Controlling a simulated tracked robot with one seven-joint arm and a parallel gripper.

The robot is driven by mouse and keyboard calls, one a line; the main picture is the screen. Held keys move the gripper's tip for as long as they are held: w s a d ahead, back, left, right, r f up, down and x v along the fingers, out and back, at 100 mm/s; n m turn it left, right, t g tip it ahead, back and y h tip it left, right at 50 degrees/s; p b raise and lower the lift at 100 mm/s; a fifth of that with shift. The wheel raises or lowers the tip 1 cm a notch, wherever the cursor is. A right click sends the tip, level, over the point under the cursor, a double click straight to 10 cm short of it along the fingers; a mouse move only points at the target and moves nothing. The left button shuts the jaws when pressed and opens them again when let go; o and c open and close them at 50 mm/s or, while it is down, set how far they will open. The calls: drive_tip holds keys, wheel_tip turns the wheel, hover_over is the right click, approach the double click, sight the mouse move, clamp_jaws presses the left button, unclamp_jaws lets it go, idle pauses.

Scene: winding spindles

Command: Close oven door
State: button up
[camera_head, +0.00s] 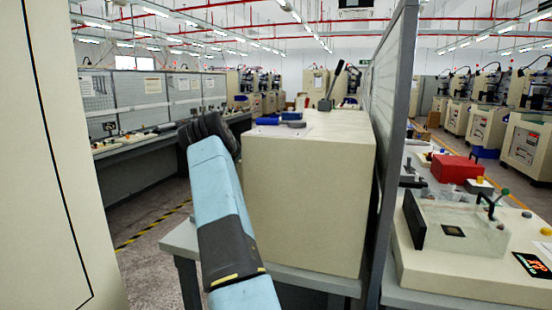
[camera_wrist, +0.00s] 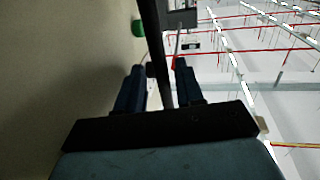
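No oven door can be made out for certain. A large beige panel (camera_head: 55,160) with a thin black outline fills the left edge of the head view; I cannot tell if it belongs to the oven. My gripper (camera_head: 204,128) is dark and partly blurred into my light-blue arm, left of a beige box. In the wrist view, the two dark fingers of my gripper (camera_wrist: 158,82) stand apart. A dark bar (camera_wrist: 154,40) runs between or behind them; I see no clear grip on it. A shadowed beige surface (camera_wrist: 60,70) fills the left of that view.
The beige box (camera_head: 310,190) stands on a grey table right of my arm. A grey mesh partition (camera_head: 392,120) rises beside it. A bench with a red box (camera_head: 455,168) is at right. Aisle floor (camera_head: 150,250) is open between panel and table. A green knob (camera_wrist: 138,28) shows.

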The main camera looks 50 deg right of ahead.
drive_tip(key=s+a, duration=0.2)
drive_tip(key=a, duration=1)
drive_tip(key=shift+a, duration=0.35)
